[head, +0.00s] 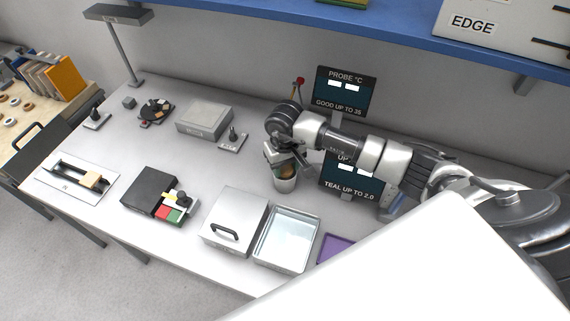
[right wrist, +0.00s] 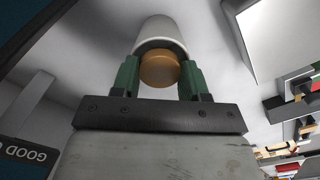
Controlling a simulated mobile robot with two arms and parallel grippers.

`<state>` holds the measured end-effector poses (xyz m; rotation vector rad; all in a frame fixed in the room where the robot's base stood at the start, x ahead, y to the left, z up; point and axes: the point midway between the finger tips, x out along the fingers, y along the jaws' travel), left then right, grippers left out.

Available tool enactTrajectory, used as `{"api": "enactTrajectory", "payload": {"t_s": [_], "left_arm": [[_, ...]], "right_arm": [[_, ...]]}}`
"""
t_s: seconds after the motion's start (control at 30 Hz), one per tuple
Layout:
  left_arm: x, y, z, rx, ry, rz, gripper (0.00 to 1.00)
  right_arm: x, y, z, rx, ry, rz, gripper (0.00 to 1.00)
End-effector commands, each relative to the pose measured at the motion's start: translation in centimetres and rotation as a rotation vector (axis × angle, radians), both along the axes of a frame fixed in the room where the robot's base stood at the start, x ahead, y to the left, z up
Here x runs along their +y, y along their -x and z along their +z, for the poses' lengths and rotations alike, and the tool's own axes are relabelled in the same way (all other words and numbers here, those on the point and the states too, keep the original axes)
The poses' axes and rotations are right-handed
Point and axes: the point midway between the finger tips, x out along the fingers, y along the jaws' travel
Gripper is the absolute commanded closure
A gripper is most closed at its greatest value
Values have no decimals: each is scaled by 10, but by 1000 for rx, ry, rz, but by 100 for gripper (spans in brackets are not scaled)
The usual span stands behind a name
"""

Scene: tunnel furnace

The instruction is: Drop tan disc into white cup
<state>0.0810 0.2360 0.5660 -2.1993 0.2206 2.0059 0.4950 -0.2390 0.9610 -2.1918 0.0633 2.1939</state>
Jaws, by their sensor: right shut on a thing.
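The white cup (head: 285,185) stands on the grey table below my right gripper in the head view. In the right wrist view the cup (right wrist: 160,27) shows just past the fingertips. My right gripper (right wrist: 157,75) has green fingers shut on the tan disc (right wrist: 160,69), which is held at the cup's mouth. In the head view the right gripper (head: 285,165) is right over the cup and partly hides its opening. I cannot tell whether the disc touches the rim. My left gripper is not in view.
A water-like tray (head: 286,239) and a lidded metal box (head: 233,218) stand in front of the cup. A purple mat (head: 335,246) lies to their right. Two display screens (head: 344,92) stand close behind and beside my right arm.

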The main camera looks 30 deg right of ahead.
Motion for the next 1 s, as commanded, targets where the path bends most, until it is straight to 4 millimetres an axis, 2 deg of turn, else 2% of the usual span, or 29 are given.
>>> {"api": "enactTrajectory", "payload": {"t_s": [0.13,0.17,0.33,0.53,0.67,1.0], "left_arm": [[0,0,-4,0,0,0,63],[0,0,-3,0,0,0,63],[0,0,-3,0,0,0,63],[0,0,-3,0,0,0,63],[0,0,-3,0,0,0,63],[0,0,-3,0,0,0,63]], "right_arm": [[0,0,-4,0,0,0,79],[0,0,-3,0,0,0,51],[0,0,-2,0,0,0,26],[0,0,-3,0,0,0,25],[0,0,-3,0,0,0,5],[0,0,-2,0,0,0,5]]}}
